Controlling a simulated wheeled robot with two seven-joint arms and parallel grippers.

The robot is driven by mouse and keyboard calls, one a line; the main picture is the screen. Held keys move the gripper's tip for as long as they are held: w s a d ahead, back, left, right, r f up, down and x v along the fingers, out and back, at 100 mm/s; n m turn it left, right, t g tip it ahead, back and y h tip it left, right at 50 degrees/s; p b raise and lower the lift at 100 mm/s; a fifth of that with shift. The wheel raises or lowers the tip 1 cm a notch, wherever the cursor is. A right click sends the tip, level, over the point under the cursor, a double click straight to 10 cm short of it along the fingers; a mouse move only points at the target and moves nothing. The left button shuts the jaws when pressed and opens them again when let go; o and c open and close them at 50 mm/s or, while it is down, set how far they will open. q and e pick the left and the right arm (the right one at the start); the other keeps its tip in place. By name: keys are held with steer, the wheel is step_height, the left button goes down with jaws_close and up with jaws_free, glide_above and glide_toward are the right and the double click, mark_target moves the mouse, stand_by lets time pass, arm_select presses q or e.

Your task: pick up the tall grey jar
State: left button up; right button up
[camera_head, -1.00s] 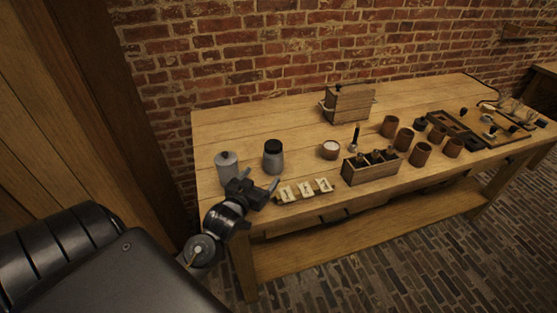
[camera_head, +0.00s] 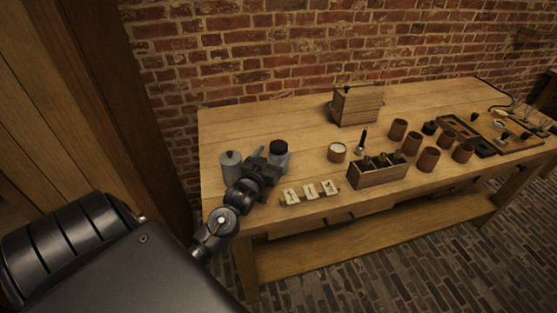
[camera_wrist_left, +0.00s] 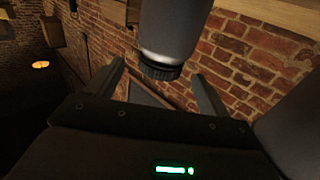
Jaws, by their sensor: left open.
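A grey jar with a black lid (camera_head: 279,150) stands upright near the left end of the wooden table. A second grey jar (camera_head: 231,165), with a pale lid and small knob, stands to its left. My left gripper (camera_head: 267,159) is open at the front of the black-lidded jar and hides part of its lower body. In the left wrist view, this jar (camera_wrist_left: 172,32) appears upside down, its lid between and beyond the open fingers (camera_wrist_left: 160,78). I cannot tell whether the fingers touch it. Another grey rounded surface (camera_wrist_left: 293,125) shows at the lower right there.
Several small cream blocks (camera_head: 311,191) lie right of my gripper near the table's front edge. A wooden holder with dark bottles (camera_head: 376,175), a white-filled cup (camera_head: 337,152) and several brown cups (camera_head: 428,159) stand further right. A wooden box (camera_head: 357,105) stands at the back.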

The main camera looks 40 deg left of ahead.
arm_select(q)
steer(key=p+x, duration=0.1)
steer(key=x, duration=0.4)
steer(key=shift+a, duration=0.1)
steer(key=c, duration=1.7)
